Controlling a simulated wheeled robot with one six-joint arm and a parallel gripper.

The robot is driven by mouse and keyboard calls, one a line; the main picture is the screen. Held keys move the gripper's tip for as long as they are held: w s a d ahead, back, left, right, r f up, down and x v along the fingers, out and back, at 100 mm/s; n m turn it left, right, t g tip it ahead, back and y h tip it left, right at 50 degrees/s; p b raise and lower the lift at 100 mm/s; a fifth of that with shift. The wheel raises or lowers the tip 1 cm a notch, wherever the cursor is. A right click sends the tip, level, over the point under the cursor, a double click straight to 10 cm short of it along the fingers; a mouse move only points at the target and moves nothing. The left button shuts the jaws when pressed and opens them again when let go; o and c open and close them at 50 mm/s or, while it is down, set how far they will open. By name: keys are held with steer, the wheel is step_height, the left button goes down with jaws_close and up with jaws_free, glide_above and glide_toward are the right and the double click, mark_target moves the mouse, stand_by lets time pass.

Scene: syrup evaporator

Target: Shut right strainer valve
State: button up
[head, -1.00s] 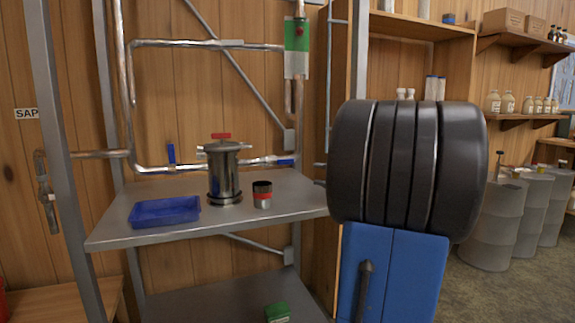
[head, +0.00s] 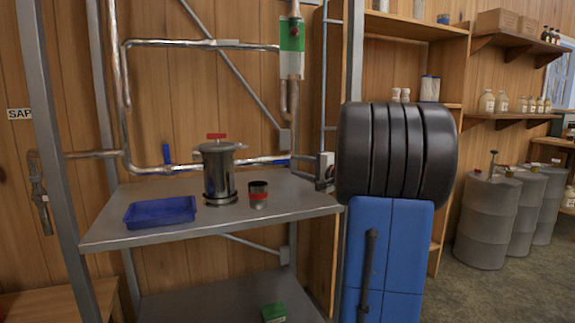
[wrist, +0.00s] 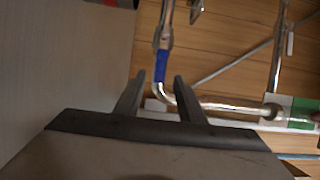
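The strainer (head: 219,172) is a steel pot with a red top handle, standing on the steel shelf against the pipe. The right strainer valve has a blue lever (head: 281,162), lying along the horizontal pipe to the right of the strainer. The lever also shows in the wrist view (wrist: 160,66), in line with the pipe. My gripper (head: 300,166) is to the right of this lever, partly hidden by my arm. In the wrist view my gripper (wrist: 160,80) is open and empty, with the lever appearing between its fingertips. I cannot tell whether they touch. The left blue lever (head: 167,154) stands upright.
A blue tray (head: 160,211) and a steel cup with a red band (head: 258,194) sit on the shelf (head: 110,228). A vertical pipe with a green-and-white label (head: 292,48) rises at the right. Metal posts frame the shelf.

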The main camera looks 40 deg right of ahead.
mark_target(283, 162)
steer(key=shift+w+a, duration=0.15)
steer(key=shift+w, duration=1.3)
steer(key=shift+w+a, duration=0.1)
steer(key=shift+w, duration=1.3)
jaws_close()
